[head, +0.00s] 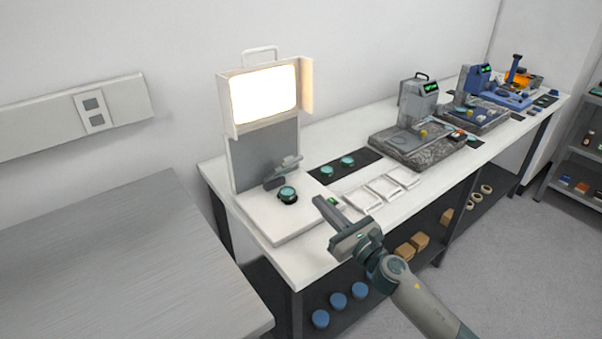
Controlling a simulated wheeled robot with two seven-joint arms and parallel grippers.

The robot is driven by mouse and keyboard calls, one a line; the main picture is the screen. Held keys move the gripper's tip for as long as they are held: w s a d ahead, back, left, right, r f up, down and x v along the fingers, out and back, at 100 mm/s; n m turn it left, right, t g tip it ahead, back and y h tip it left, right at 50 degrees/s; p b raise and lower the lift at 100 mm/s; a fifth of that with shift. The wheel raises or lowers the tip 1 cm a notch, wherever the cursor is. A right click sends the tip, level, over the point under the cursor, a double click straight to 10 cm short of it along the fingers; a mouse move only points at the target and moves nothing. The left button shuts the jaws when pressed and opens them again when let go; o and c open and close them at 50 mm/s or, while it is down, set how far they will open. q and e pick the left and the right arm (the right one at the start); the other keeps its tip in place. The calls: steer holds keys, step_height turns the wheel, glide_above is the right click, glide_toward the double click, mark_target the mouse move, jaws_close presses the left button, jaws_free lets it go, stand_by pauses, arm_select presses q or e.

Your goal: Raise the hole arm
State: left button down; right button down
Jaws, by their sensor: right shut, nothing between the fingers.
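The flatness interferometer is a white upright stand with a glowing lit screen (264,95) at the top and a grey back panel below it. Low on the panel, a small grey arm (284,170) juts out to the right with a slight upward tilt; I take it for the hole arm, though its hole cannot be made out. Below it, a round teal-topped part (288,194) sits on the white base (272,218). My right gripper (321,203) is shut and empty, to the right of the base and apart from the arm. My left gripper is out of view.
A bare grey table (105,255) is at left. Blue round containers (338,300) sit on the shelf below.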

steer(key=p, duration=0.1)
glide_toward(292, 164)
step_height(292, 164, down, 2)
steer(key=w+a, duration=0.2)
steer(key=shift+w+a+r+p, duration=0.35)
steer(key=shift+w+r+p, duration=0.15)
steer(key=shift+r+p, duration=0.2)
steer(key=shift+w+a+r+p, duration=0.35)
steer(key=shift+w+r+p, duration=0.15)
steer(key=shift+r+p, duration=0.25)
steer(key=shift+d, duration=0.1)
